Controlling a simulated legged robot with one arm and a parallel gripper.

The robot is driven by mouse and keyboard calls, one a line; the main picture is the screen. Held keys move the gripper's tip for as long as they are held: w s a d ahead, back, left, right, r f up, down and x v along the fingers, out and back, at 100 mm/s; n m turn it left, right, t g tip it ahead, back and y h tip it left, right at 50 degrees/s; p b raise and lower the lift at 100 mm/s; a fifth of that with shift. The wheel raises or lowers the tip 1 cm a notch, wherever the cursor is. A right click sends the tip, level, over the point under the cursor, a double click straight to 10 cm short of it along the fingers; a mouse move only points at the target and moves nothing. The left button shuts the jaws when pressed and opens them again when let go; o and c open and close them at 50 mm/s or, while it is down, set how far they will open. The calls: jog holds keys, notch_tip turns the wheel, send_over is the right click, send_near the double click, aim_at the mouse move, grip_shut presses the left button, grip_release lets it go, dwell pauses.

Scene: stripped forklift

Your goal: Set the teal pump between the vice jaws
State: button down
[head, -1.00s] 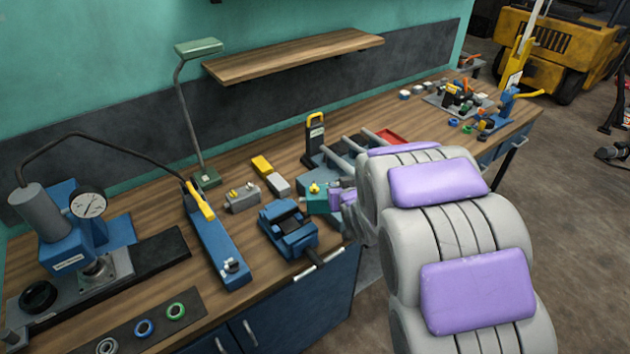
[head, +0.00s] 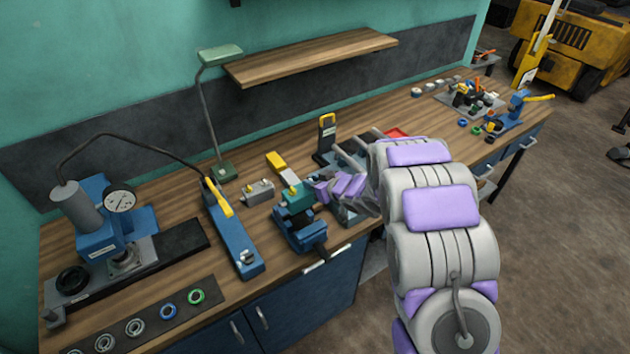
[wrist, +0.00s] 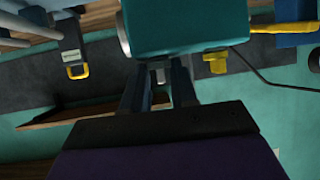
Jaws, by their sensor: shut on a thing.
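The teal pump (head: 297,199) has a small yellow fitting on top and is at the end of my gripper (head: 315,194). In the wrist view the pump (wrist: 185,27) fills the top middle, and my two dark gripper fingers (wrist: 160,78) are shut on it. The blue vice (head: 300,235) stands near the bench's front edge, with its handle toward the front. The pump overlaps the vice's rear part in the head view. I cannot tell whether it touches the jaws or is still above them.
A grey block with a yellow fitting (head: 258,191) stands left of the vice, beside a long blue tool (head: 232,240). A yellow-and-grey block (head: 281,166) lies behind. A black device with a yellow handle (head: 326,138) stands behind my arm. A press with a gauge (head: 105,225) is at left.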

aim_at(313, 205)
jog(key=shift+a+f+b, duration=0.25)
jog(key=shift+f+b, duration=0.35)
jog(key=shift+f, duration=0.05)
jog(key=shift+a+f+b, duration=0.2)
jog(key=shift+f+b, duration=0.35)
jog(key=shift+f, duration=0.05)
jog(key=f+b, duration=0.2)
jog(key=b, duration=0.1)
jog(key=shift+d+f, duration=0.35)
jog(key=shift+f, duration=0.05)
jog(key=shift+f+b, duration=0.3)
jog(key=shift+b, duration=0.1)
jog(key=shift+a, duration=0.1)
jog(key=shift+a, duration=0.15)
jog(key=shift+s+d+r+p, duration=0.1)
jog(key=shift+d+p, duration=0.1)
jog(key=shift+p, duration=0.2)
jog(key=shift+f+b, duration=0.35)
jog(key=shift+f, duration=1.75)
dwell(0.3)
jog(key=shift+c, duration=1.2)
grip_release()
jog(key=shift+f, duration=0.1)
